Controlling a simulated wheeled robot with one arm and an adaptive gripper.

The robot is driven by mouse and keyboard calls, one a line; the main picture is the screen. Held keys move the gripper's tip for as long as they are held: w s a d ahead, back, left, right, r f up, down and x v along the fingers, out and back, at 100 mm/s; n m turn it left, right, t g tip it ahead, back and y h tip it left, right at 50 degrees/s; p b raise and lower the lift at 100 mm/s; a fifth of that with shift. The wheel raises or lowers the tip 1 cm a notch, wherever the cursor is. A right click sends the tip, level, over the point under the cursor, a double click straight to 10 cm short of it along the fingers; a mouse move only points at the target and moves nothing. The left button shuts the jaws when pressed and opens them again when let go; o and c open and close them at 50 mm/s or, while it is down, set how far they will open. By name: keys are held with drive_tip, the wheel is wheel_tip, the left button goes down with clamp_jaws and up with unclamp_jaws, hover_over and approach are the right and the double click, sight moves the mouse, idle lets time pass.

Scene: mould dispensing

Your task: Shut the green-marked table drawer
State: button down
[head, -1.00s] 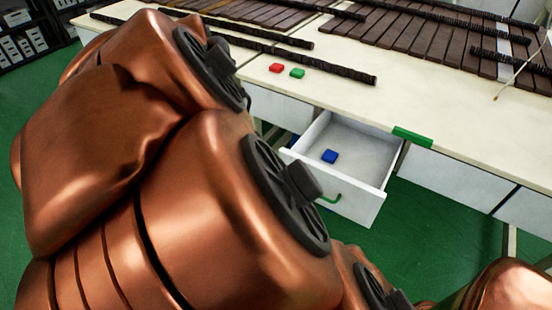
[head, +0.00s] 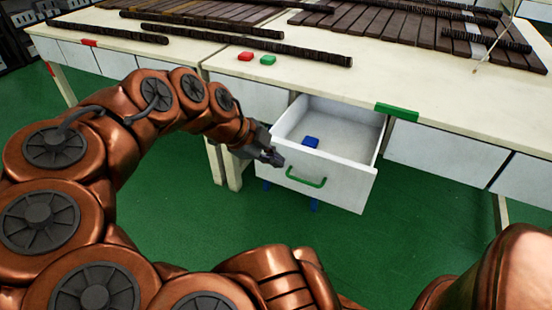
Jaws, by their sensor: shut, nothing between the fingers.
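The white drawer (head: 345,182) is pulled out from the table, under the green mark (head: 397,111) on the table's front edge. Its front carries a green handle (head: 306,180). A blue block (head: 310,142) lies inside on the drawer floor. My gripper (head: 277,160) is shut and empty, at the left front corner of the drawer, left of the handle. I cannot tell whether its tip touches the drawer front.
A red block (head: 245,57) and a green block (head: 267,60) lie on the cream tabletop (head: 350,80). Dark slatted boards and ridged dark bars lie further back. Green floor is clear before the drawer.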

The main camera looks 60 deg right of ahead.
sight(307, 168)
drive_tip(key=shift+s+d+f+b, duration=0.15)
drive_tip(key=shift+s+d+f, duration=0.2)
drive_tip(key=shift+d+f, duration=0.8)
drive_tip(key=shift+s+d+f+b, duration=0.15)
drive_tip(key=shift+s+d+f, duration=0.15)
drive_tip(key=shift+d+f, duration=0.85)
drive_tip(key=shift+s+d+f+b, duration=0.15)
drive_tip(key=shift+s+d+f, duration=0.4)
drive_tip(key=shift+d, duration=1.05)
drive_tip(key=shift+w+f, duration=0.15)
drive_tip(key=shift+w, duration=0.05)
